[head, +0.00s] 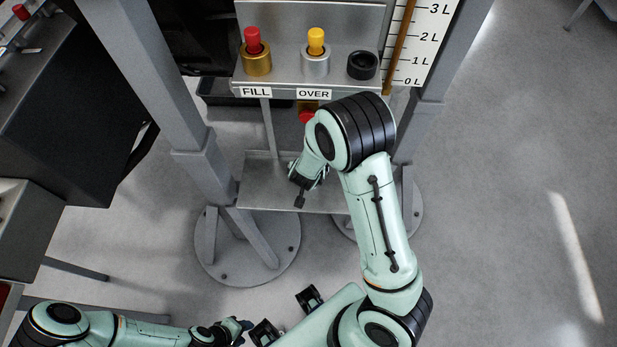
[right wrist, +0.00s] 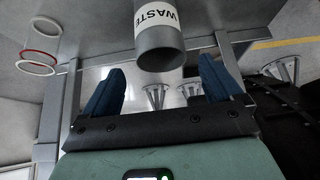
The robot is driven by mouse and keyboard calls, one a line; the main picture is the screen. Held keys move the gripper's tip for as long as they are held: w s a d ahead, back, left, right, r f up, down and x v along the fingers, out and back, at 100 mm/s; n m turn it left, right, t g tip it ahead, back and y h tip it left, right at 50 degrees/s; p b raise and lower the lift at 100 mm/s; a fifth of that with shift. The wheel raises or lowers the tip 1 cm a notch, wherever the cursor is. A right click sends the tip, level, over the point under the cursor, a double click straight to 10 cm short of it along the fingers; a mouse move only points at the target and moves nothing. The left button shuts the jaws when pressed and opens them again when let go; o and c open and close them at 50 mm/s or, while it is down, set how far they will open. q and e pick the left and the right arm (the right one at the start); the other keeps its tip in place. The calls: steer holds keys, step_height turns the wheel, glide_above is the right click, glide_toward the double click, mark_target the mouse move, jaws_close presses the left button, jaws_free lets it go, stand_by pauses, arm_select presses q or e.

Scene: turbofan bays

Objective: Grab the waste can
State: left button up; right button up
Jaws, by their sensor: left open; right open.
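The waste can (right wrist: 160,52) is a grey cylinder with a white WASTE band, upside down in the right wrist view at the top middle. I cannot make it out in the head view. My right gripper (right wrist: 163,72) is open, its two blue fingers spread to either side of the can's image. I cannot tell whether they touch it. In the head view my right arm covers most of that gripper. My left gripper (head: 241,328) is low in the head view, open, away from the stand and partly cut off.
The stand has a shelf with FILL (head: 256,92) and OVER (head: 314,94) labels, red-topped (head: 253,42) and yellow-topped (head: 316,42) fittings and a black ring (head: 362,65). A lower plate (head: 262,185) and grey legs (head: 165,100) surround my right arm. Floor at right is clear.

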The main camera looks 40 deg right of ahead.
steer(key=b+x, duration=0.1)
steer(key=x, duration=0.5)
steer(key=shift+s+a+b, duration=0.15)
steer(key=shift+b, duration=0.25)
steer(key=shift+f, duration=0.2)
arm_select(q)
steer(key=shift+s+f, duration=0.25)
steer(key=shift+f, duration=0.35)
steer(key=shift+s+f, duration=0.2)
steer(key=shift+f, duration=0.35)
arm_select(e)
steer(key=shift+w, duration=0.2)
steer(key=shift+c, duration=0.2)
